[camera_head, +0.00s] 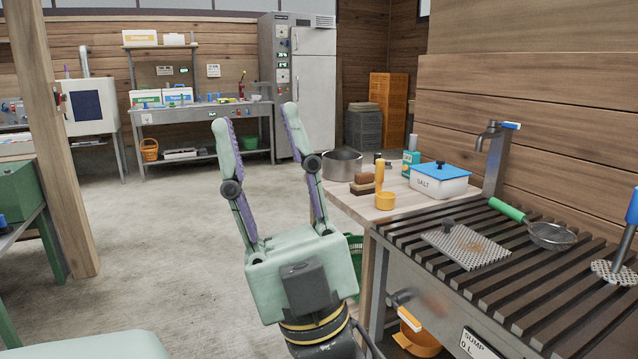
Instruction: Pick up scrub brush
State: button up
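A brown block that looks like the scrub brush (362,187) lies on the light wooden counter (345,202) in the head view, with a lighter tan top and a darker lower part. It sits in front of a grey metal pot, left of a yellow scoop. My gripper (256,116) is in the left middle of the view, fingers pointing up and spread wide apart. It is open, with nothing between the fingers. It appears left of the brush in the picture and apart from it.
The yellow scoop (385,201), metal pot (342,165) and blue-lidded salt box (440,184) crowd the brush. A slatted drainer (490,297) holds a perforated plate (466,246) and a green-handled strainer (552,236). A tap (492,155) stands behind. Open floor (180,240) lies left.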

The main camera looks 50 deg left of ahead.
aim_at(364, 183)
jog(key=u, duration=1.35)
